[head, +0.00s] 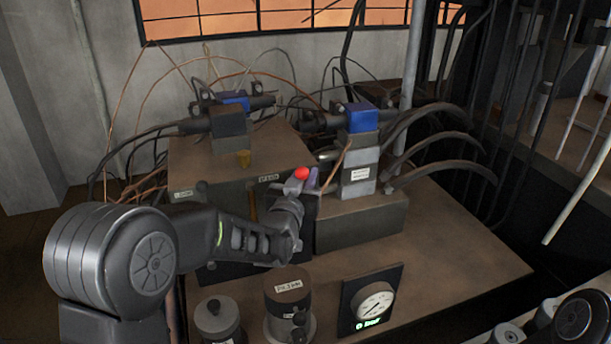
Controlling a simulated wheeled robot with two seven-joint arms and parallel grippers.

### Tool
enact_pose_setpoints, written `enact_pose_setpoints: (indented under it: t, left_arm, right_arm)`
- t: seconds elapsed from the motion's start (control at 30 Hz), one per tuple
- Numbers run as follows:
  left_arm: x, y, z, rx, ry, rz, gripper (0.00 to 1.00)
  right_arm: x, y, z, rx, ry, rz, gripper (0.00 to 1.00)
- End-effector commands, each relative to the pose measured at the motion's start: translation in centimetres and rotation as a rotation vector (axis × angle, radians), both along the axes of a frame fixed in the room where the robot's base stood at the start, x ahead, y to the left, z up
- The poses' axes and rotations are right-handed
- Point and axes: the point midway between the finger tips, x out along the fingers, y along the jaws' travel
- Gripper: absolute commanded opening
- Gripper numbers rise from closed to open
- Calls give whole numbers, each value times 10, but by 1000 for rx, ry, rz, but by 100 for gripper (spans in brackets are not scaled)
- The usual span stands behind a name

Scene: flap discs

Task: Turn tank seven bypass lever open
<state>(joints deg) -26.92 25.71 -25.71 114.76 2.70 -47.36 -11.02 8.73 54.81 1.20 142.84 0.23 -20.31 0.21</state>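A red ball knob (302,173), which looks like the end of a lever, shows at the middle of the head view, in front of the brown block. My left gripper (303,186) is right at the knob, with its fingers just below and beside it. I cannot tell whether the fingers touch or grip it. The lever's shaft and pivot are hidden behind my gripper and wrist. A dark panel (222,271) shows partly behind my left forearm. No label naming tank seven is readable. My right gripper is not in view; only part of my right arm shows at the lower right.
A brown block (222,165) with blue-topped valves (360,118) and black hoses stands behind. A round gauge (374,303) and labelled cylinders (288,290) stand in front. The tabletop (450,255) at right is clear.

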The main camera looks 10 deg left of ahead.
Motion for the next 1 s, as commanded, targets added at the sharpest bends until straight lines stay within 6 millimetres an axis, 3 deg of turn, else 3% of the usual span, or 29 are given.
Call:
enact_pose_setpoints:
  t: [0.2, 1.0]
  left_arm:
    - [0, 0, 0, 0, -1, 0, 0]
    - [0, 0, 3, -1, -7, 0, 0]
  right_arm:
    - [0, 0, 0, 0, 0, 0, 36]
    - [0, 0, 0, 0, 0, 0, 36]
